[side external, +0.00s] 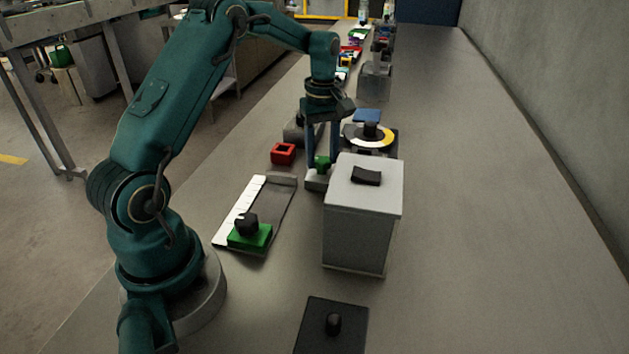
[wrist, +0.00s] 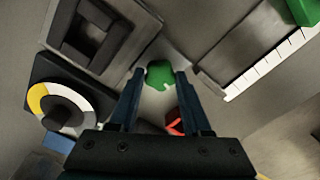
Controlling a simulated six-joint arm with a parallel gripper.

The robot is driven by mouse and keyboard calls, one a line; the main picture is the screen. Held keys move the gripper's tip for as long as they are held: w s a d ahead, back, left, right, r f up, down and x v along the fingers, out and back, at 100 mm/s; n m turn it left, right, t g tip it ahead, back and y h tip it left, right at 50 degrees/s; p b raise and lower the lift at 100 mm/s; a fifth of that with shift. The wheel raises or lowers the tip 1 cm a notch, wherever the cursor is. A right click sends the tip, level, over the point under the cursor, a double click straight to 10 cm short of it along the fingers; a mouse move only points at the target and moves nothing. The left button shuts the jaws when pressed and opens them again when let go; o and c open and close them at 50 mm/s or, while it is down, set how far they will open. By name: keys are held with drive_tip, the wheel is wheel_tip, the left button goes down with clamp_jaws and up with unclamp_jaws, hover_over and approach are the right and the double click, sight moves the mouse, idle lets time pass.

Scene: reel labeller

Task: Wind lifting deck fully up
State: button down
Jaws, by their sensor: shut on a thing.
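My gripper (side external: 322,155) points down beside the grey box (side external: 362,235) in the side view. Its two blue fingers are shut on a green knob (side external: 322,163), which sits on a small grey base (side external: 317,180). In the wrist view the green knob (wrist: 160,75) shows between the fingertips of my gripper (wrist: 158,78). I cannot make out which part is the lifting deck, or how high it stands.
A dial with a yellow and white ring (side external: 369,137) stands behind the grey box. A red square block (side external: 284,153) lies left of my gripper. A white-scaled slide with a green block (side external: 250,236) lies nearer. A black knobbed plate (side external: 333,325) is in front. The bench's right side is clear.

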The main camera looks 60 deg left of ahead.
drive_tip(key=m, duration=0.5)
drive_tip(key=shift+r, duration=0.1)
drive_tip(key=shift+m, duration=2.5)
drive_tip(key=c, duration=0.6)
unclamp_jaws()
